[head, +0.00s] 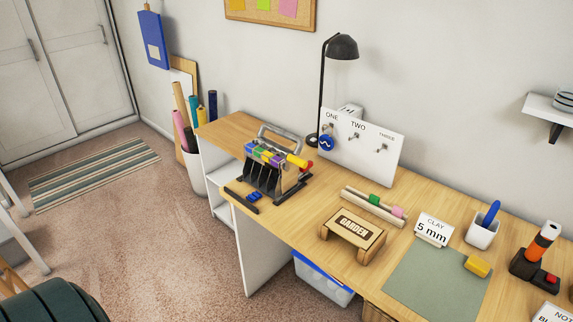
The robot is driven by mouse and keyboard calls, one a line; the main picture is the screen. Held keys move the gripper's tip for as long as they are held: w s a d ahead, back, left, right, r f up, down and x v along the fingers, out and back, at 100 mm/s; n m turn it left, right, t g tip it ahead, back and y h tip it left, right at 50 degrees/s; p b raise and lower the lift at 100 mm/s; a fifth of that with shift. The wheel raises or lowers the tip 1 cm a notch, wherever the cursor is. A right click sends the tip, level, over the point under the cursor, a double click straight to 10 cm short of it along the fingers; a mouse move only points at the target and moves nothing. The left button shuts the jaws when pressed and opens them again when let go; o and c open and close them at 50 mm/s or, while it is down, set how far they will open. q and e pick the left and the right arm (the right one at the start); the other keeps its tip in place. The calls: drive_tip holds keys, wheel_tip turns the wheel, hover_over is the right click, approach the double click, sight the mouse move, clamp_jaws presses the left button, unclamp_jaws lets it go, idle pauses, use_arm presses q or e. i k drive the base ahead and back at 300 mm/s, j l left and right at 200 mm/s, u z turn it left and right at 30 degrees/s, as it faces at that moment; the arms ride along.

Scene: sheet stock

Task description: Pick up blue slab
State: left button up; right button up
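A small blue piece (255,197) lies at the left end of the desk, beside a black bar near the front edge. It is small in view, and I cannot tell for sure that it is the blue slab. Just behind it stands a dark rack (264,180) with a grey handle and several coloured pieces along its top. A round blue tag (326,143) hangs on the white hook board. Neither of my grippers is in view.
On the wooden desk (320,200) are a GARDEN stand (353,234), a rail with green and pink pieces (374,206), a green mat (432,287) with a yellow block (477,266), and a CLAY 5 mm sign (433,229). A black lamp (341,47) rises behind.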

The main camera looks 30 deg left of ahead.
sight(255, 196)
drive_tip(key=u, duration=1.3)
